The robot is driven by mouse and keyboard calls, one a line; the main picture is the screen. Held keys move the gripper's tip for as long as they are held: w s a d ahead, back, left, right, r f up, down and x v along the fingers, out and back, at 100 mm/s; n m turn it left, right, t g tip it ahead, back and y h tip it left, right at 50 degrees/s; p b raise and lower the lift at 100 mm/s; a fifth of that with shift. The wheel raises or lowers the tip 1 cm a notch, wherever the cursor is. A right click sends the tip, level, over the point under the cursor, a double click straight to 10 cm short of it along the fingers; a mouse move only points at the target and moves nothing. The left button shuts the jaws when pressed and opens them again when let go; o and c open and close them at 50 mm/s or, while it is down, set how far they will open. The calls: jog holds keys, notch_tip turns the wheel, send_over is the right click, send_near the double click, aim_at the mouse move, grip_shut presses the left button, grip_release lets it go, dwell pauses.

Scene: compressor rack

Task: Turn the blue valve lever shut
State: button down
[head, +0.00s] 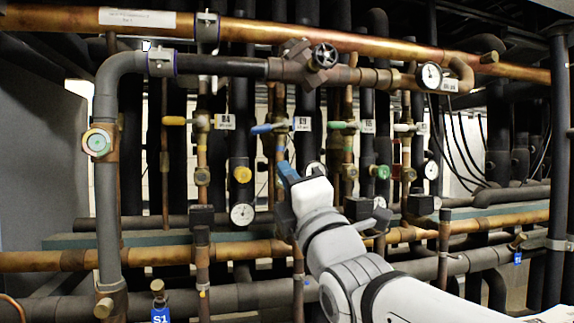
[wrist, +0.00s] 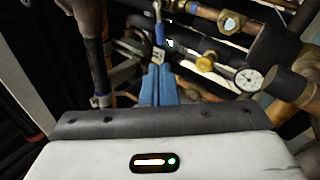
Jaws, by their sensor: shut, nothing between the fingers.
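The blue valve lever (head: 268,128) sits on a vertical copper pipe in the middle of the rack, left of a white tag. It points left, roughly level and crosswise to that pipe. In the wrist view the blue lever (wrist: 160,33) shows beyond the fingertips. My gripper (head: 284,168) is below the lever in the head view and apart from it. Its blue fingers also show in the wrist view (wrist: 158,70), pressed together and empty.
An orange lever (head: 174,121) is to the left, and a green lever (head: 345,125) and a white lever (head: 404,128) are to the right. A yellow knob (head: 242,174) and a gauge (head: 242,214) are left of my gripper. A large copper pipe (head: 300,38) crosses above.

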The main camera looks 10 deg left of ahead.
aim_at(260, 132)
jog(key=p+x, duration=0.4)
jog(key=x, duration=0.6)
jog(key=shift+w+a+r, duration=0.1)
jog(key=shift+w+r, duration=0.05)
jog(key=shift+r, duration=0.05)
jog(key=shift+w+a+r+p, duration=0.25)
jog(key=shift+w+a+p, duration=0.1)
jog(key=shift+w+p, duration=0.15)
